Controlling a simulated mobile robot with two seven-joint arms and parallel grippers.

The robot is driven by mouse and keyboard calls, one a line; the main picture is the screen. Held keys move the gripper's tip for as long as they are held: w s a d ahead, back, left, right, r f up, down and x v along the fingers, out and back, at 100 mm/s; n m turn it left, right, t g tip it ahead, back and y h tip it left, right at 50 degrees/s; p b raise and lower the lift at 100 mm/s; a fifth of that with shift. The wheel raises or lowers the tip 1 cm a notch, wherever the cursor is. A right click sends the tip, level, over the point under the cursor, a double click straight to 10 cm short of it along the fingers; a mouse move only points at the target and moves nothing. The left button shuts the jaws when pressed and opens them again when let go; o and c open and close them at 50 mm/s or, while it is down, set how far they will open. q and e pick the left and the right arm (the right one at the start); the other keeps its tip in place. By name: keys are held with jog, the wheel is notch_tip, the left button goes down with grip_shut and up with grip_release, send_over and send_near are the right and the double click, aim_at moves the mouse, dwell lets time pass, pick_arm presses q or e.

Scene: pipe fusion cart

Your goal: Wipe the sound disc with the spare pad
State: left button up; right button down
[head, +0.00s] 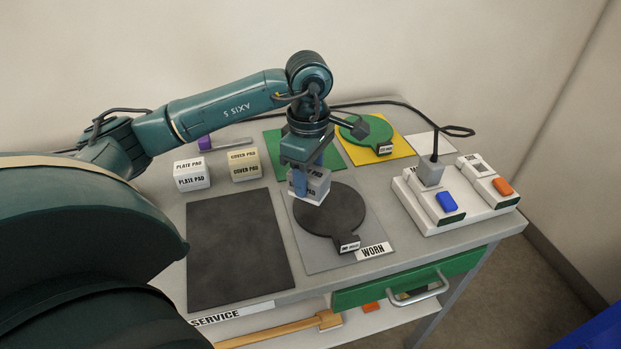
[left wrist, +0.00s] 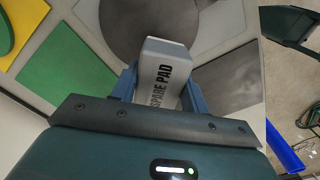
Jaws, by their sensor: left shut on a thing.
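My left gripper (head: 307,182) is shut on the light grey spare pad (head: 318,187), whose lettering reads clearly in the left wrist view (left wrist: 165,78). The pad is at the far-left edge of a dark round disc (head: 335,208) with a small tag, on a grey mat labelled WORN. I cannot tell whether pad and disc touch. The dark disc also shows beyond the pad in the left wrist view (left wrist: 135,22). A green disc (head: 372,130) with a tag lies on a yellow mat at the back. Neither tag is readable. My right gripper is not in view.
A plate pad block (head: 191,175) and a cover pad block (head: 245,166) stand at the back left. A dark square mat (head: 238,250) lies bare at the front. A white unit (head: 445,215) with blue and orange buttons and a cable stands right. A green drawer (head: 375,293) is below.

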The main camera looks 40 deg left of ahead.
pick_arm(q)
jog(key=shift+r+p, duration=0.95)
jog(key=shift+r, duration=1)
jog(key=shift+a, duration=0.1)
